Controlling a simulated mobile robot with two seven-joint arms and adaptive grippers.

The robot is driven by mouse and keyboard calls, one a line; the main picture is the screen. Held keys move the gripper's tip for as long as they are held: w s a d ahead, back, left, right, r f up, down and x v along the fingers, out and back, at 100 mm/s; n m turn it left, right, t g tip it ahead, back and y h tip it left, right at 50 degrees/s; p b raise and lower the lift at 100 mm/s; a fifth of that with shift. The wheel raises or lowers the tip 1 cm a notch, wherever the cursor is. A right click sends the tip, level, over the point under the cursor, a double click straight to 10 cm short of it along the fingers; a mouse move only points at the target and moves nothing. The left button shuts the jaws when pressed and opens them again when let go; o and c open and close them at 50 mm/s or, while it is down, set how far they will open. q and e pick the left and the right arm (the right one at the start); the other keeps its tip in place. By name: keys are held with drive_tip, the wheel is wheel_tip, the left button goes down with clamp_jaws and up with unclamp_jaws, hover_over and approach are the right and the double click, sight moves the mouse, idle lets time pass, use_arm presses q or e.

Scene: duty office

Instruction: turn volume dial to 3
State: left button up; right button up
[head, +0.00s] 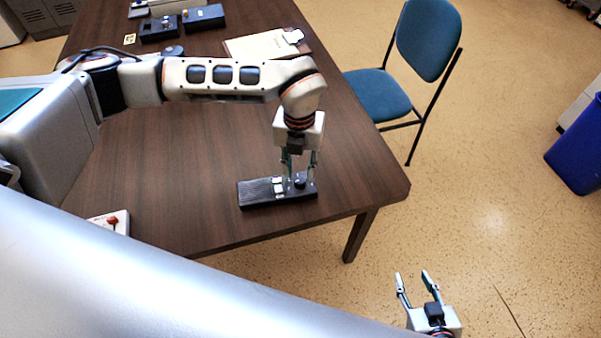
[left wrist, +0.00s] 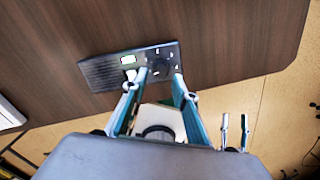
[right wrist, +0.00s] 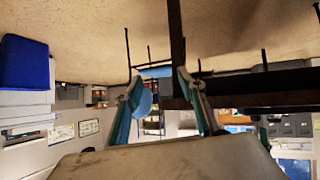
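A black panel device (head: 255,194) lies near the table's front edge. It carries a speaker grille, a small lit display (left wrist: 128,59) and a dark round dial (head: 300,183) with white marks around it. In the left wrist view the dial (left wrist: 159,67) shows between the fingertips, closer to the right one; its pointer setting is too small to read. My left gripper (head: 299,178) points down over the device and is open, its fingers apart. I cannot tell whether a finger touches the dial. My right gripper (head: 414,278) is open and empty, off the table's front right.
A box with a red knob (head: 113,220) sits at the table's left front. A folder (head: 262,47) and dark boxes (head: 203,17) lie farther back. A blue chair (head: 380,95) stands at the right side, with a blue bin (head: 577,150) beyond. Table around the device is clear.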

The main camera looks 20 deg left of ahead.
sight(300, 180)
use_arm(q)
wheel_tip(300, 180, down, 3)
drive_tip(key=shift+f, duration=0.55)
use_arm(e)
drive_tip(key=shift+w+r, duration=0.65)
use_arm(q)
clamp_jaws()
use_arm(e)
drive_tip(key=shift+s+f, duration=0.1)
